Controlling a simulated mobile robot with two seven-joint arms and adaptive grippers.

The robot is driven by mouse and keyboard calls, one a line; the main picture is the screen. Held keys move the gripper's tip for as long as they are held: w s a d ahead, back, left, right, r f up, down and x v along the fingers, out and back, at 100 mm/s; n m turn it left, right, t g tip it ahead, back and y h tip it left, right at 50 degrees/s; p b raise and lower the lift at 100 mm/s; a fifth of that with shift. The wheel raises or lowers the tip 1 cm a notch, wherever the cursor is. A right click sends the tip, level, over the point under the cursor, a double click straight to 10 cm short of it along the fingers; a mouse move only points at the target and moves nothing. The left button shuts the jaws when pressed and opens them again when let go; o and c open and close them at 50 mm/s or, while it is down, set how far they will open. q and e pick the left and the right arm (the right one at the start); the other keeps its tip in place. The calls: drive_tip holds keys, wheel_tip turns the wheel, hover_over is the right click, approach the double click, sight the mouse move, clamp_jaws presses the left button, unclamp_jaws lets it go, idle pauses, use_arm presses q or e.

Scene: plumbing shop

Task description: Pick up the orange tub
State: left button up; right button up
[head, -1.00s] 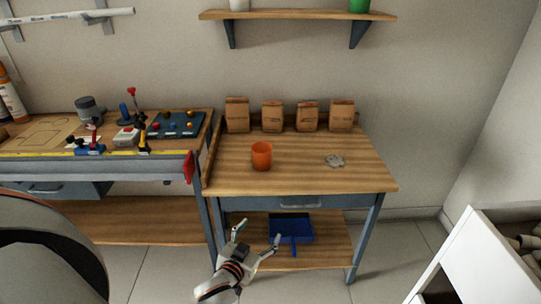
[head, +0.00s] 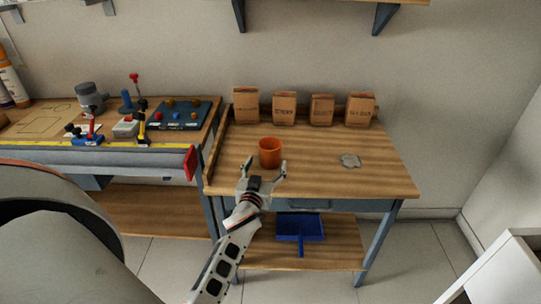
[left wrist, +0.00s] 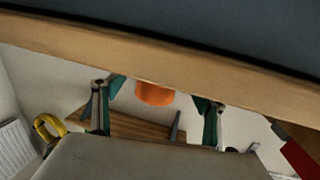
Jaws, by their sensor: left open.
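The orange tub (head: 270,152) stands upright near the left side of the small wooden bench (head: 318,181). My left gripper (head: 266,168) is open and empty in front of the tub, at the bench's front edge, with its fingers pointing toward it. In the left wrist view, the orange tub (left wrist: 155,95) shows between the two spread fingers (left wrist: 160,100). The bench edge (left wrist: 180,74) covers part of it there. I see no contact between fingers and tub. My right gripper is not in view.
Several brown paper bags (head: 284,107) stand along the back of the bench. A blue dustpan (head: 300,228) is on the lower shelf. A workbench with a red-ended front (head: 190,162) adjoins on the left.

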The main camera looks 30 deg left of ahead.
sight(268, 162)
use_arm(q)
drive_tip(key=x, duration=0.3)
drive_tip(key=shift+w+a+f, duration=0.15)
drive_tip(key=shift+w+f, duration=0.05)
drive_tip(key=shift+w, duration=0.2)
drive_tip(key=shift+w+a, duration=0.1)
drive_tip(key=shift+w, duration=0.15)
drive_tip(key=shift+c, duration=0.3)
drive_tip(key=c, duration=1.2)
drive_tip(key=shift+r, duration=0.1)
